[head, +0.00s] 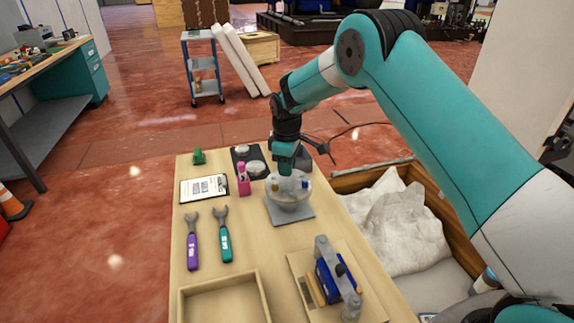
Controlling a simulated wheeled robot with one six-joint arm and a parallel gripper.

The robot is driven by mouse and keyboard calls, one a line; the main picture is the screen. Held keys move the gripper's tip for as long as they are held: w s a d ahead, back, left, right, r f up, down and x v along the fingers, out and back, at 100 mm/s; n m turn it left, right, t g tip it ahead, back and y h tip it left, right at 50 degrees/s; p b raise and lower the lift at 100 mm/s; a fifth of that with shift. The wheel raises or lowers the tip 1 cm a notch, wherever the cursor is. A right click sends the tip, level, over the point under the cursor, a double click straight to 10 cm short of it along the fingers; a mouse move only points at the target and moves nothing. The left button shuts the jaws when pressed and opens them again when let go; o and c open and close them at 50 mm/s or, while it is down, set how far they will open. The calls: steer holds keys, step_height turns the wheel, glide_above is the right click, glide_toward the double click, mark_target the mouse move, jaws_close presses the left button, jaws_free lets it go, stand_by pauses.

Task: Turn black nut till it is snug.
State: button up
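My gripper (288,168) points down over a clear bowl-shaped part (289,199) on a grey square plate (290,214), near the middle of the table. Small blue and amber pieces show at the bowl's rim, around the fingertips. Whether the fingers are open or shut, or touch anything, is too small to tell. I cannot make out a black nut at the bowl; my gripper may hide it. A dark round knob (341,269) shows on a grey and blue clamp fixture (330,272) at the front right; I cannot tell whether it is a nut.
On the wooden table (245,290) lie a purple wrench (192,240), a teal wrench (222,235) and a clipboard (204,188). A pink bottle (243,180) stands left of the bowl. An empty wooden tray (222,282) is in front. A crate with white plastic (400,225) is at right.

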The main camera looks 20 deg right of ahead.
jaws_close()
steer(key=shift+m, duration=0.3)
steer(key=m+p, duration=0.1)
steer(key=m, duration=0.9)
steer(key=shift+w+r+m, duration=0.1)
steer(key=shift+m, duration=0.3)
stand_by(0.3)
steer(key=shift+o, duration=1.9)
jaws_free()
